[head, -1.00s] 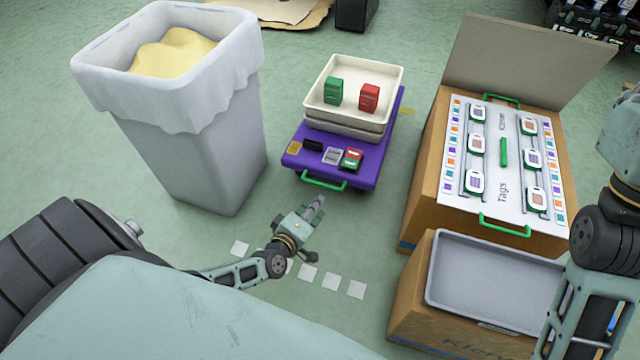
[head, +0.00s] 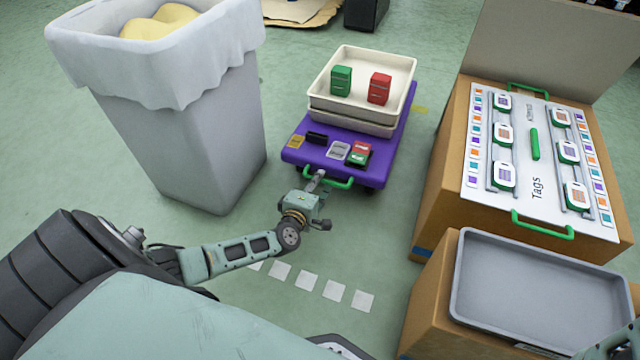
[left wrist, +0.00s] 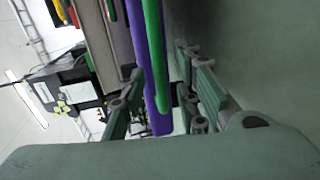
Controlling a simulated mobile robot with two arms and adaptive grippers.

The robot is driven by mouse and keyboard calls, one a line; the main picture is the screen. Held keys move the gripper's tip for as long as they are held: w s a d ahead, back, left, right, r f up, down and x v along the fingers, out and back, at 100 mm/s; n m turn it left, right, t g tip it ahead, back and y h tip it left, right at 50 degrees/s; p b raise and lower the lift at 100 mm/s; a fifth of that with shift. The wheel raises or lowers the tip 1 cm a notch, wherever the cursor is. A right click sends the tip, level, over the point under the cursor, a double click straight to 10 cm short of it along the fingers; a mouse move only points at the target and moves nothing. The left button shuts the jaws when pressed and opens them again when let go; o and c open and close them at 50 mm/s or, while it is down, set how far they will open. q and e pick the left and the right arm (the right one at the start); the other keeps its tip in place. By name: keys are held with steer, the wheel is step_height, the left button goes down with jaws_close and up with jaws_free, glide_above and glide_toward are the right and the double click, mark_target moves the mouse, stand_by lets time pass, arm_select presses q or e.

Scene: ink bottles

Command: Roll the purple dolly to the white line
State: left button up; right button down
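The purple dolly (head: 294,157) stands on the floor, with a green handle (head: 343,184) on its near side. My left gripper (head: 316,182) is at the left part of this handle. In the left wrist view, its two fingers (left wrist: 160,98) are apart, with the green handle (left wrist: 155,45) and the purple dolly edge (left wrist: 138,45) showing between them. Whether the fingers touch the handle cannot be told. The white line, a row of white squares (head: 307,281), lies on the floor in front of the dolly, partly behind my left arm.
The dolly carries stacked cream trays (head: 350,115) with a green box (head: 341,80) and a red box (head: 379,88). A grey bin (head: 210,150) stands close left. Cardboard boxes (head: 440,180) and a grey tray (head: 540,290) stand right. Floor between dolly and squares is clear.

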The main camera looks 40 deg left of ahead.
arm_select(q)
steer(key=shift+x, duration=0.9)
steer(key=shift+c, duration=0.2)
jaws_close()
